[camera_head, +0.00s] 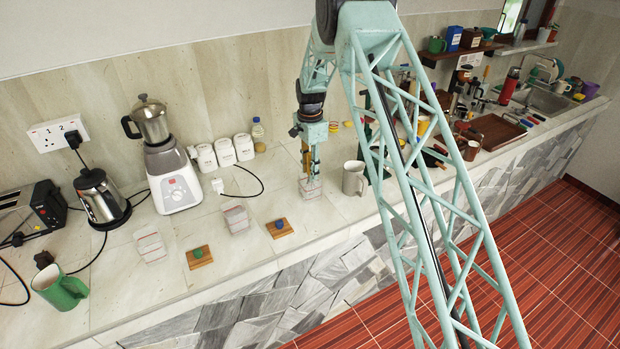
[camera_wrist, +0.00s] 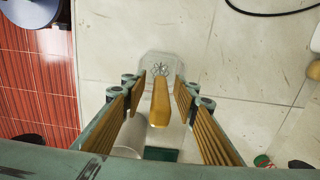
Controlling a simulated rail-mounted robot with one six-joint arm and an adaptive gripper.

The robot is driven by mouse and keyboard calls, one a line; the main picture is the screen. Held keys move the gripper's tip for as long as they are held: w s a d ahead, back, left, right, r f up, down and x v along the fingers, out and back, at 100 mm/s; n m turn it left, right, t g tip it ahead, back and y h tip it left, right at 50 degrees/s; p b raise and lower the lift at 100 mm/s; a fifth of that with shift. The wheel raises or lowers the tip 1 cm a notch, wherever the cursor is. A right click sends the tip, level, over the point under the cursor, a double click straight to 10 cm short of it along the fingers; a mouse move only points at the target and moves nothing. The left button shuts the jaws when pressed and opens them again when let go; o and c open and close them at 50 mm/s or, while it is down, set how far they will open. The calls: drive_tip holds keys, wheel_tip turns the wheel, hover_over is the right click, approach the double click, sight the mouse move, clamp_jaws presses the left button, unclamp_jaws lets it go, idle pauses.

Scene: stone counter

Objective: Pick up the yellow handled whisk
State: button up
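A yellow handle (camera_wrist: 160,104), which I take for the whisk's, shows in the wrist view between my gripper's fingers. Past its far end is a pale, clear-looking block or container (camera_wrist: 150,62) with a flower-like mark; I cannot tell whether that mark is the whisk's wires. My gripper (camera_wrist: 160,88) is open, with a finger on each side of the handle and a gap to both. In the head view my gripper (camera_head: 311,168) points down just above a pale container (camera_head: 310,189) on the counter. The handle cannot be told from the fingers there.
A grey mug (camera_head: 353,179) stands close to the right of my gripper. Two wooden blocks (camera_head: 199,257) (camera_head: 279,228) and pale containers (camera_head: 236,219) (camera_head: 150,247) stand to the left. A blender (camera_head: 172,178), kettle (camera_head: 101,198) and green mug (camera_head: 62,287) are further left.

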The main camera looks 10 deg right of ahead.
clamp_jaws()
idle(0.3)
drive_tip(key=shift+r, duration=0.1)
drive_tip(key=shift+r+b, duration=0.7)
drive_tip(key=shift+r, duration=4.2)
